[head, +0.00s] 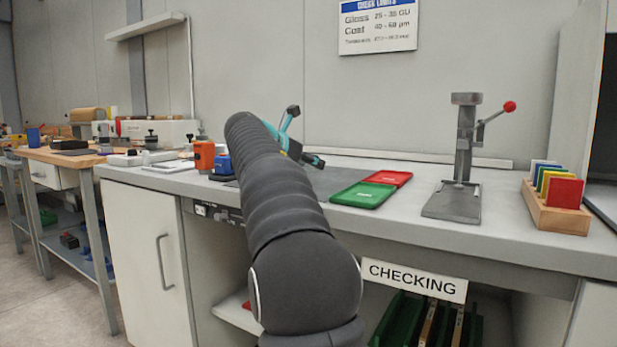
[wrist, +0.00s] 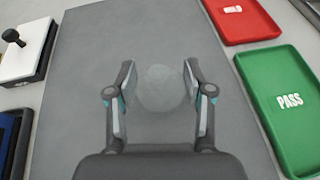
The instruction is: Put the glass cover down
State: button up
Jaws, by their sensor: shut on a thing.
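The glass cover (wrist: 163,90) is a faint, clear round disc, seen in the wrist view between my fingers. My gripper (wrist: 157,82) is shut on it, with one finger at each side. Beneath is a grey mat (wrist: 90,60) on the bench; I cannot tell whether the cover touches the mat or hangs just above it. In the head view my arm hides most of my gripper (head: 312,160), and the cover cannot be made out there.
Right of the mat lie a green PASS tray (wrist: 290,125) and a red tray (wrist: 240,18). A blue item (wrist: 12,140) and a white device with a black knob (wrist: 22,48) are at left. A lever press (head: 465,150) and a panel rack (head: 555,205) stand further right.

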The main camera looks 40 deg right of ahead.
notch_tip(320, 180, down, 3)
jog(key=shift+f+b, duration=0.15)
jog(key=shift+b, duration=0.4)
jog(key=o, duration=1.1)
jog(key=shift+o, duration=0.2)
jog(key=shift+a, duration=0.1)
jog(key=p+v, duration=0.1)
jog(key=v, duration=1.1)
